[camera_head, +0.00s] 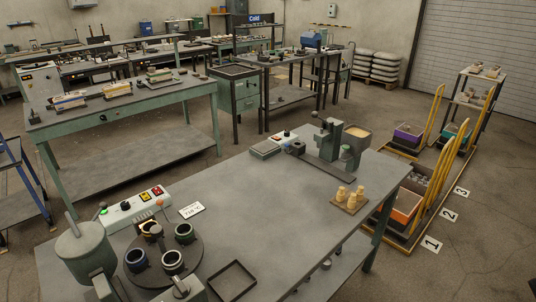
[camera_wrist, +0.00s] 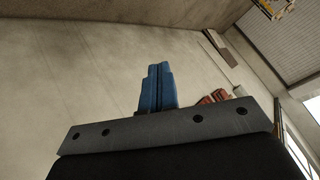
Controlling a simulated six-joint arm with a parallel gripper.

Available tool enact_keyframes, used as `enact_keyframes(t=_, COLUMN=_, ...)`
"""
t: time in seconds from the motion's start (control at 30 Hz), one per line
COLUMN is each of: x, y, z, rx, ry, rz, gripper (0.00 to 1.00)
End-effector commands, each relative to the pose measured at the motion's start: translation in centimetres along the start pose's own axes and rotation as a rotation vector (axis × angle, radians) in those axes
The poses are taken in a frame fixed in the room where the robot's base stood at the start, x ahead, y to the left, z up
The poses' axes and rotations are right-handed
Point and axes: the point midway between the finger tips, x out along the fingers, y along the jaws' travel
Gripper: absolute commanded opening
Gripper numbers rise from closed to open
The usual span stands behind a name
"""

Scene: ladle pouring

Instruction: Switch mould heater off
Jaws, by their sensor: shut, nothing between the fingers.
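A pale control box (camera_head: 133,206) stands on the grey workbench at the front left in the head view. Its face carries dark knobs, a red switch (camera_head: 158,191) and a yellow-and-red switch (camera_head: 145,197); a green lamp or knob (camera_head: 103,210) is at its left end. Their on or off positions are too small to read. A white card with a temperature in °C (camera_head: 192,210) lies beside the box. No label shows which control is the mould heater's. My gripper (camera_wrist: 158,70) shows its blue fingers shut and empty in the wrist view, against a bare wall.
A round dark turntable (camera_head: 158,262) with several ring-shaped cups and a grey-green pot (camera_head: 83,248) stand close to the control box. Wooden pieces on a board (camera_head: 350,200) and a press (camera_head: 328,140) stand farther right. The bench middle is clear.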

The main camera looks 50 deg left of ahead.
Motion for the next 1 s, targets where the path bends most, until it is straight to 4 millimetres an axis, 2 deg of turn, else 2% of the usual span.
enact_keyframes(t=0.2, x=2.5, y=-3.6, z=1.6, rx=0.378, ry=-0.223, rz=-0.110, gripper=0.00)
enact_keyframes(t=0.37, x=3.5, y=-6.6, z=2.1, rx=0.623, ry=-0.374, rz=-0.186, gripper=0.00)
enact_keyframes(t=0.47, x=4.3, y=-9.1, z=2.0, rx=0.732, ry=-0.466, rz=-0.231, gripper=0.00)
enact_keyframes(t=0.77, x=7.2, y=-18.1, z=2.2, rx=0.528, ry=-0.562, rz=-0.276, gripper=0.00)
enact_keyframes(t=1.0, x=9.3, y=-26.8, z=4.7, rx=0.330, ry=-0.623, rz=-0.325, gripper=0.00)
